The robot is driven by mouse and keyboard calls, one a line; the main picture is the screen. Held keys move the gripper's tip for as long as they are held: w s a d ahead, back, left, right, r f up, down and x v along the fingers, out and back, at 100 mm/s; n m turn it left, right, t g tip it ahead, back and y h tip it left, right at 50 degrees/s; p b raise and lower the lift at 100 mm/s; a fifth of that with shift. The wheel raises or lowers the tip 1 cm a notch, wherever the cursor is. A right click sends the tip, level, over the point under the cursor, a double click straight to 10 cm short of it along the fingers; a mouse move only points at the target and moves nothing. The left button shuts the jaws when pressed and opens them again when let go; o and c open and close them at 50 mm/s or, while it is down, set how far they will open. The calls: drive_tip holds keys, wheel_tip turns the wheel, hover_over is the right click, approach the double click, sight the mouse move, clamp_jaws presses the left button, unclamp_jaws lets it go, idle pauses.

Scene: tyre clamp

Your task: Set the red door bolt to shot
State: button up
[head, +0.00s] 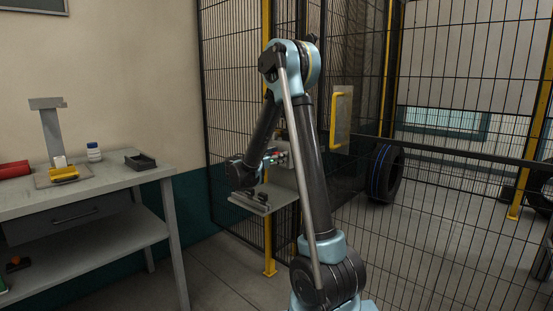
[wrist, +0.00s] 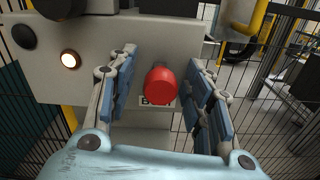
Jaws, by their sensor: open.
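The red door bolt knob (wrist: 161,82) shows in the wrist view. It stands out from a pale panel (wrist: 150,35), above a partly covered label (wrist: 157,101). My gripper (wrist: 164,85) is open, with one blue-padded finger on each side of the knob and a gap to both. I cannot tell how deep the knob sits between the fingers. In the head view, my arm hides most of the panel, and my gripper (head: 262,175) is small in front of it.
The panel also carries a lit round lamp (wrist: 69,59) and a black button (wrist: 24,37). A small shelf (head: 270,197) juts below the panel. Mesh fence surrounds it, with a yellow door handle (head: 334,122) to the right. A workbench (head: 90,185) stands at left.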

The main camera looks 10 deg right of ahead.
drive_tip(key=v, duration=1.2)
drive_tip(key=s+d+f+m+g+y, duration=0.25)
drive_tip(key=s+d+m, duration=0.25)
drive_tip(key=s+d, duration=0.3)
drive_tip(key=s+d+f+m+g+y, duration=0.2)
drive_tip(key=s+d+m+g, duration=0.25)
drive_tip(key=s+d, duration=0.4)
drive_tip(key=s+a+f+m+g+y, duration=0.1)
drive_tip(key=s+f+m+y, duration=0.3)
drive_tip(key=s, duration=0.7)
drive_tip(key=s+a+f+m+g+y, duration=0.1)
drive_tip(key=s+a+f+m+y, duration=0.2)
drive_tip(key=s+f+m+y, duration=0.2)
drive_tip(key=s+f+m, duration=0.3)
drive_tip(key=s+m, duration=0.2)
drive_tip(key=s, duration=0.1)
drive_tip(key=shift+s+m+g, duration=0.25)
drive_tip(key=shift+m+g, duration=0.05)
drive_tip(key=shift+m, duration=0.05)
drive_tip(key=shift+f, duration=0.1)
